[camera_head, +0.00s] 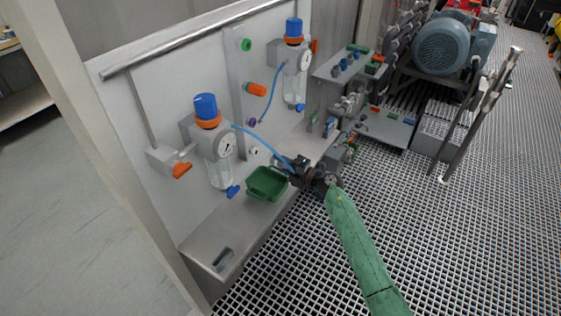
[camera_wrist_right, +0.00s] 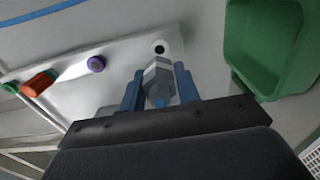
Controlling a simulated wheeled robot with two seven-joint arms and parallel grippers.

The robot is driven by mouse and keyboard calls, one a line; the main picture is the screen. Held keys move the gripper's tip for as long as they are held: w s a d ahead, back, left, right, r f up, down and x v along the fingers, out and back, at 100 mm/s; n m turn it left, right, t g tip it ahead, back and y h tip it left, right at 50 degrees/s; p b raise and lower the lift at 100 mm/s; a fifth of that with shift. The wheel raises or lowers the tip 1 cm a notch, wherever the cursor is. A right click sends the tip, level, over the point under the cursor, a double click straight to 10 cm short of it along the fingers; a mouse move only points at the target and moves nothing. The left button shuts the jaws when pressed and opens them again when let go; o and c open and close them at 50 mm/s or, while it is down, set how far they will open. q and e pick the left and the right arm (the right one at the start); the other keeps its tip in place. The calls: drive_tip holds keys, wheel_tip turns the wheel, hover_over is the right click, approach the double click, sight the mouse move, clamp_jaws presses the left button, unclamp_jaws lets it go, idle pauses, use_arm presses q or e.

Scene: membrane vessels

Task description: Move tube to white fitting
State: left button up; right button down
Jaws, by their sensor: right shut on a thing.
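The blue tube (camera_head: 262,143) runs from the left regulator (camera_head: 212,140) down to my right gripper (camera_head: 299,171), in front of the panel. In the right wrist view my right gripper (camera_wrist_right: 159,88) is shut on the tube's grey hexagonal end (camera_wrist_right: 157,73), with a bit of blue tube between the fingers. The white fitting (camera_head: 253,151) is on the panel below the purple one. In the right wrist view the white fitting (camera_wrist_right: 160,47), with a dark centre, appears just beyond the grey end; whether they touch I cannot tell. My left gripper is out of view.
A green bin (camera_head: 267,183) is beside my right gripper, on the grey ledge (camera_head: 225,232). Purple (camera_head: 252,122), orange (camera_head: 255,89) and green (camera_head: 246,45) fittings line the panel. A second regulator (camera_head: 294,58) has its own blue tube.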

drive_tip(key=shift+a, duration=0.1)
